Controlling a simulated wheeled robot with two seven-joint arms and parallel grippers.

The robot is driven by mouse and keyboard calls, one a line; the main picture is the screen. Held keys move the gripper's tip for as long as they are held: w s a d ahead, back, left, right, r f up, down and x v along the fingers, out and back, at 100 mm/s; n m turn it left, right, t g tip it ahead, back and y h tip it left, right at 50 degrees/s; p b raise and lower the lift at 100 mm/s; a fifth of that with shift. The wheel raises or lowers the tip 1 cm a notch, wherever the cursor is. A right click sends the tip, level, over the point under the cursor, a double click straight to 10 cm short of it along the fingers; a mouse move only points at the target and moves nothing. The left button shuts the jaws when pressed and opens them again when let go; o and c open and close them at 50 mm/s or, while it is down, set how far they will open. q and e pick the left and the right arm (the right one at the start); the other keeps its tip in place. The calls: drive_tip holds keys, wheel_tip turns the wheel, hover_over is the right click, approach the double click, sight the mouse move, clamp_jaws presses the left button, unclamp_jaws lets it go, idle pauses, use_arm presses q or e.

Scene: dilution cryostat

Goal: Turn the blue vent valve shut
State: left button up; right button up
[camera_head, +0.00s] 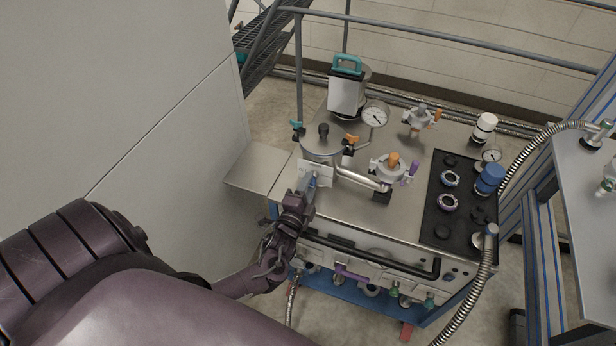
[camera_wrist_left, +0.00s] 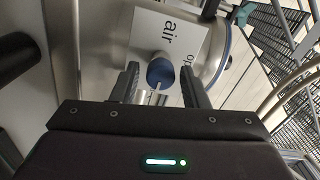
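In the head view the card (camera_head: 322,171) hangs on the front of a steel vessel (camera_head: 322,143), and a bit of blue shows beside my gripper. My left gripper (camera_head: 305,184) reaches up to the valve. In the left wrist view its fingers (camera_wrist_left: 158,86) are open on either side of the knob, with a gap visible on both sides. My right gripper is not in view.
The vessel stands on a steel-topped cart (camera_head: 365,215) with a pressure gauge (camera_head: 375,115), other valves with orange handles, and a black panel (camera_head: 455,200). A black rail (camera_head: 370,255) runs along the cart's front. A grey wall (camera_head: 110,90) stands to the left.

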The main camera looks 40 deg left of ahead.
use_arm(q)
drive_tip(key=shift+o, duration=0.6)
drive_tip(key=shift+s+d, duration=0.1)
drive_tip(key=shift+s, duration=0.2)
drive_tip(key=b+v, duration=0.1)
drive_tip(key=v, duration=0.6)
drive_tip(key=shift+s, duration=0.1)
